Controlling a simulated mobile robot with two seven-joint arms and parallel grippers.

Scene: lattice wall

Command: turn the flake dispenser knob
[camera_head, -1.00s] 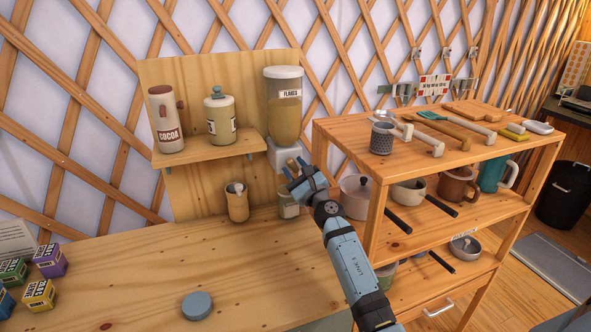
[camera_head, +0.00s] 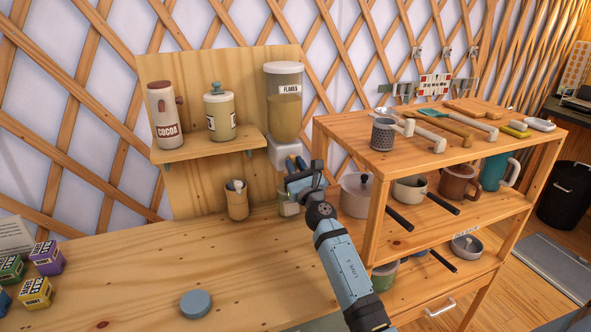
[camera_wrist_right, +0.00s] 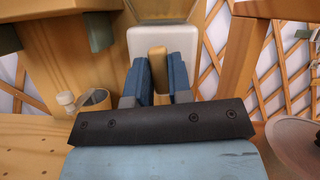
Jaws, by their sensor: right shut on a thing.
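The flake dispenser (camera_head: 284,112) is a clear canister labelled FLAKES with a grey lid and tan contents. It is mounted on the wooden back panel, with a white outlet block (camera_head: 283,153) below. My right gripper (camera_head: 297,164) is at the front of this block. In the right wrist view, its blue fingers (camera_wrist_right: 158,78) are on both sides of the wooden knob (camera_wrist_right: 157,62), which stands upright before the white block. The gripper is shut on the knob. In the head view the gripper hides most of the knob. My left gripper is not in view.
A small jar (camera_head: 287,206) stands below the outlet, partly hidden by my right gripper. A wooden cup (camera_head: 237,203) is left of it. A wooden rack (camera_head: 377,215) with pots and mugs stands close right of my arm. The counter's middle is mostly clear, except a blue-grey disc (camera_head: 196,305).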

